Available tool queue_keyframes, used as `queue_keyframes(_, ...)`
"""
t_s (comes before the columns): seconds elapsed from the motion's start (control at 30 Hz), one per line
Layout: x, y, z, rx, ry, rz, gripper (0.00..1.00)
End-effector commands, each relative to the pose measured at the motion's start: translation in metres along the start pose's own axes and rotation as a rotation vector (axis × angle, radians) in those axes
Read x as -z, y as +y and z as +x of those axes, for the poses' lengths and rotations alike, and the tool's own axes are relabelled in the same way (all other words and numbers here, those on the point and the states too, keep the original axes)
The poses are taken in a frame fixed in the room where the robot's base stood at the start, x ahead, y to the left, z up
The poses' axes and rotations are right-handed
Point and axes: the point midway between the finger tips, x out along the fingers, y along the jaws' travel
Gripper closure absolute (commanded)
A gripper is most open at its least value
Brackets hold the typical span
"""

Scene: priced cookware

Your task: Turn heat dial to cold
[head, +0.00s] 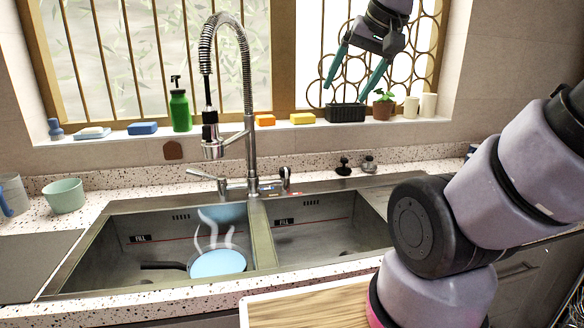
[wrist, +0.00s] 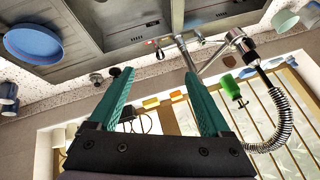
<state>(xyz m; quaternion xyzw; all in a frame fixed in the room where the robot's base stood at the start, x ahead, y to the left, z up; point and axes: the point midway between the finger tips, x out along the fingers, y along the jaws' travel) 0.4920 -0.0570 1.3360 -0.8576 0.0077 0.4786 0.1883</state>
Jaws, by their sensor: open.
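The tall spring-neck faucet (head: 250,150) stands behind the divider of the double sink (head: 262,236). A small dark and silver knob (head: 286,178), which looks like the heat dial, sits at the right of the faucet base beside a small red marking. Its setting is too small to read. A silver lever (head: 204,174) sticks out at the left of the base. My gripper (head: 350,93) is open and empty, high in front of the window, above and right of the faucet. In the wrist view its teal fingers (wrist: 157,72) are spread apart, with the faucet base beyond them.
A steaming pan (head: 218,262) is in the left basin. Two small knobs (head: 344,166) stand on the counter behind the right basin. The sill holds a green bottle (head: 180,110), sponges, a black basket (head: 345,113) and a plant. A blue plate (wrist: 33,43) shows in the wrist view.

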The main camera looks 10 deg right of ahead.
Motion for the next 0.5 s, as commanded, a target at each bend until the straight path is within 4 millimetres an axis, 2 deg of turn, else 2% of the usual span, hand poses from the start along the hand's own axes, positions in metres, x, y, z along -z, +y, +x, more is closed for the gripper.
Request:
queue_keyframes(0.27,0.030,-0.010,0.013,-0.018,-0.050,-0.083,0.18)
queue_keyframes(0.5,0.070,-0.023,0.039,-0.038,-0.120,-0.204,0.18)
